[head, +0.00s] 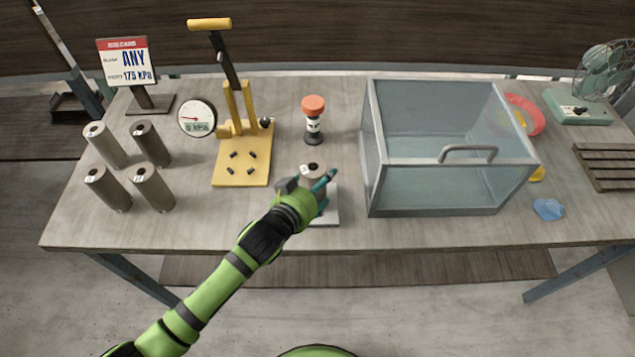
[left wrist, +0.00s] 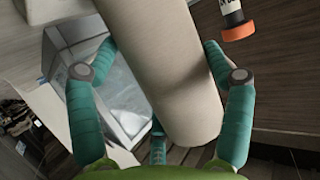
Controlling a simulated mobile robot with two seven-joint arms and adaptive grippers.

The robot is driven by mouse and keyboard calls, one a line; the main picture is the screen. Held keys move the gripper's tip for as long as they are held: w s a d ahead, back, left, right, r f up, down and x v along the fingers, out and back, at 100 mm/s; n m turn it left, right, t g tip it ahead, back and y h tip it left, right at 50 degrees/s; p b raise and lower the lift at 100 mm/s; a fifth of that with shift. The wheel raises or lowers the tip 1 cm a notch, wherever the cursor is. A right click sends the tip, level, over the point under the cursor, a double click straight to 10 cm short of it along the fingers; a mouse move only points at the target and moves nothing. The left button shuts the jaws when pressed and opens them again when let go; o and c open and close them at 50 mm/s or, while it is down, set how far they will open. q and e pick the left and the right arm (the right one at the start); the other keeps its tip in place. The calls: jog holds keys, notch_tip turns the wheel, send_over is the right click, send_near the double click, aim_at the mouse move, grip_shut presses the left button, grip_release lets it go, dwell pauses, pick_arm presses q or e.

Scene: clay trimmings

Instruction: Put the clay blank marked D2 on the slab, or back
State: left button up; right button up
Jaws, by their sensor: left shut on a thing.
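My left gripper (head: 314,188) is shut on a grey-beige clay blank (head: 313,170), an upright cylinder with a small hole and a white tag on top. The tag is too small to read. In the left wrist view the blank (left wrist: 165,70) runs between the teal fingers of the gripper (left wrist: 150,75). A pale flat slab (head: 330,217) lies under the hand, partly hidden by it. I cannot tell whether the blank touches the slab. Several similar blanks stand at the left of the table, among them one at the front (head: 150,188); their tags are unreadable.
A yellow lever press (head: 240,170) with a round gauge (head: 197,118) stands left of the hand. An orange-topped bottle (head: 313,115) stands behind it. A glass box (head: 440,190) stands to the right. A sign (head: 127,62) reads "ANY" and "175 kPa". The front left table (head: 225,220) is clear.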

pick_arm(q)
jog(key=shift+r, duration=0.1)
jog(key=o, duration=1.6)
jog(key=shift+f, duration=0.2)
jog(key=shift+s+r, duration=0.1)
jog(key=shift+r, duration=0.05)
jog(key=b+v, duration=0.1)
jog(key=v, duration=1.1)
jog(key=shift+d, duration=0.1)
